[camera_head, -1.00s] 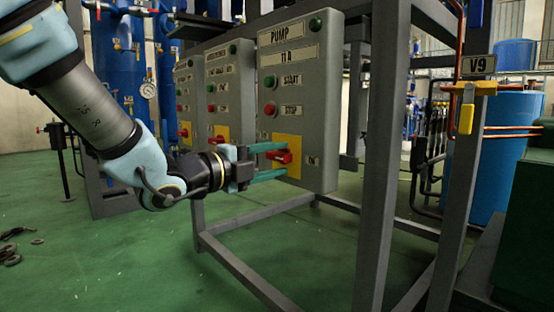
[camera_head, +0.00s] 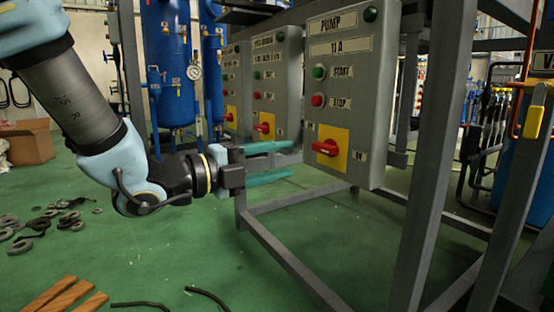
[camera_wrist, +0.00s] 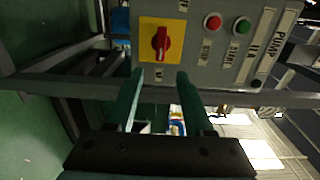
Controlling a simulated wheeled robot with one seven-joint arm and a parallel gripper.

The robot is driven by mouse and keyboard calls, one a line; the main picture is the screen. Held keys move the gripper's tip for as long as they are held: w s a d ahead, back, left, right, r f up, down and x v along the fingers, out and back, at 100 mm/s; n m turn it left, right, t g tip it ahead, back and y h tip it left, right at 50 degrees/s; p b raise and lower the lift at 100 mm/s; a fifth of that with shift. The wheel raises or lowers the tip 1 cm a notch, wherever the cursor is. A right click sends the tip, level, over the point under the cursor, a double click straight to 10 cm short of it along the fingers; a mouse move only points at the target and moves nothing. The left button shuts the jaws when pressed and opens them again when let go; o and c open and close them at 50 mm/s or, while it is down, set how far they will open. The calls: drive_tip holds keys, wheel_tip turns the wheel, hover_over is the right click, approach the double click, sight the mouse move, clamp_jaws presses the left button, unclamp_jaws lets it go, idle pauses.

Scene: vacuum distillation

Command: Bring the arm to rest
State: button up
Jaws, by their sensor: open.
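My gripper (camera_head: 292,162) is open and empty, its two green fingers apart. In the head view it points right, level with the red rotary switch (camera_head: 326,147) on the PUMP 11 A panel (camera_head: 345,95) and to its left. A gap shows between the fingertips and that switch. In the wrist view the fingers (camera_wrist: 156,82) lie below the red switch (camera_wrist: 161,42) on its yellow plate (camera_wrist: 147,25). The switch handle runs up and down there. Nothing is between the fingers.
Two similar panels (camera_head: 275,85) stand farther left on the grey frame. Frame posts (camera_head: 435,150) rise at right. A yellow valve handle (camera_head: 533,122) is at far right. Loose rings (camera_head: 45,222) and planks (camera_head: 65,298) lie on the green floor. The floor below my gripper is clear.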

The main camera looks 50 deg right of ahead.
drive_tip(key=w+a+f+n+t+y+p, duration=0.1)
drive_tip(key=w+a+n+t+p, duration=0.15)
drive_tip(key=w+n+t, duration=0.4)
drive_tip(key=w+a+f+n+t+y+p, duration=0.1)
drive_tip(key=w+a+n+t, duration=0.15)
drive_tip(key=w, duration=0.65)
drive_tip(key=w+a+f+n+t+y+p, duration=0.2)
drive_tip(key=w+a+n+t+y+p, duration=0.35)
drive_tip(key=w+a+n, duration=0.7)
drive_tip(key=a+f+n+g+y+p, duration=0.25)
drive_tip(key=a+n+y, duration=0.45)
drive_tip(key=a, duration=1.1)
drive_tip(key=s+a+r+n+g+y+p, duration=0.1)
drive_tip(key=s+a+n+g+y+p, duration=0.3)
drive_tip(key=s+a+n, duration=0.65)
wheel_tip(320, 180, up, 37)
drive_tip(key=w+h+p, duration=0.1)
drive_tip(key=w+p, duration=0.1)
drive_tip(key=p, duration=3.4)
drive_tip(key=shift+a+r+g, duration=0.2)
drive_tip(key=shift+a+g, duration=0.15)
drive_tip(key=shift+g, duration=0.05)
drive_tip(key=shift+w+h, duration=0.1)
drive_tip(key=shift+h, duration=0.15)
